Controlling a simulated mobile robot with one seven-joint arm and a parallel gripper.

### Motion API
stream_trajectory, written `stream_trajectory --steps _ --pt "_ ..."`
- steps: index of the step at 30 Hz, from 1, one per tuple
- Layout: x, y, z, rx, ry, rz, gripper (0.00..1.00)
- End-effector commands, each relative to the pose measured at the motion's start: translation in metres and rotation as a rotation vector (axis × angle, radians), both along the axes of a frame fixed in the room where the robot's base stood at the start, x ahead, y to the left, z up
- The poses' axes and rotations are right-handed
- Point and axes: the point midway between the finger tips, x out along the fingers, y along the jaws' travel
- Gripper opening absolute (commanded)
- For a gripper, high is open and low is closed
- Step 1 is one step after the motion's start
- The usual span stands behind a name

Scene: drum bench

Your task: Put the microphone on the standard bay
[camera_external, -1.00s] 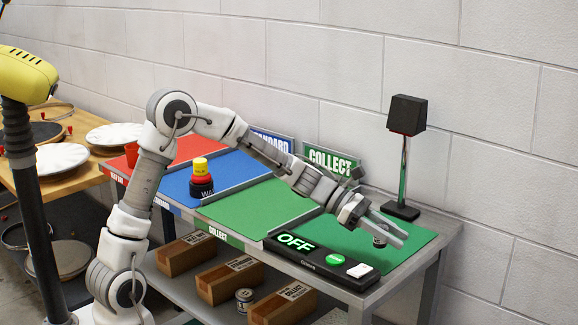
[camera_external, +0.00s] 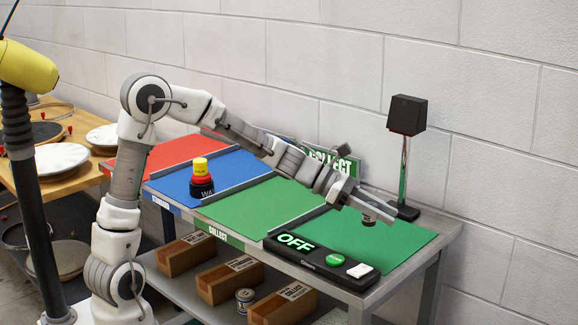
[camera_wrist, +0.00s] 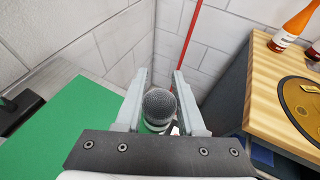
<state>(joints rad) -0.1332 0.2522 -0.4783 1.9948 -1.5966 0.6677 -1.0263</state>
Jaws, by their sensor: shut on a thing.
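My gripper (camera_external: 370,208) is shut on the microphone (camera_wrist: 159,106), whose round grey mesh head shows between the fingers in the wrist view. In the external view only a small dark part of the microphone (camera_external: 369,220) shows below the fingertips, held above the right green mat. The standard bay is the blue mat (camera_external: 238,168) with the STANDARD label on its front edge, well to the left of my gripper. Its sign behind is mostly hidden by my arm.
A black-and-red item with a yellow top (camera_external: 201,178) stands on the blue mat. A low divider (camera_external: 240,188) separates it from the green COLLECT mat (camera_external: 255,205). A black lamp-like stand (camera_external: 404,150) is behind my gripper. The OFF button panel (camera_external: 320,262) lies at the front.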

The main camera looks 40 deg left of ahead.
Motion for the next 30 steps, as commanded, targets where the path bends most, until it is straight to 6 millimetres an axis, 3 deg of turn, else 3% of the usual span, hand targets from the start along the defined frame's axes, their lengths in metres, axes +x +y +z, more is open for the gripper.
stream_trajectory --steps 1,6,11,15,22,27,30 --pt "0.019 0.024 0.001 0.001 0.001 0.051 0.00" --pt "0.067 0.101 0.001 0.002 0.002 0.199 0.00" --pt "0.101 0.180 0.001 0.004 0.003 0.338 0.00" --pt "0.122 0.255 0.001 0.003 0.004 0.462 0.00" --pt "0.134 0.380 0.002 0.002 0.002 0.661 0.00" --pt "0.127 0.467 0.003 -0.002 -0.001 0.797 0.00" --pt "0.119 0.507 0.003 -0.002 -0.002 0.860 0.00"
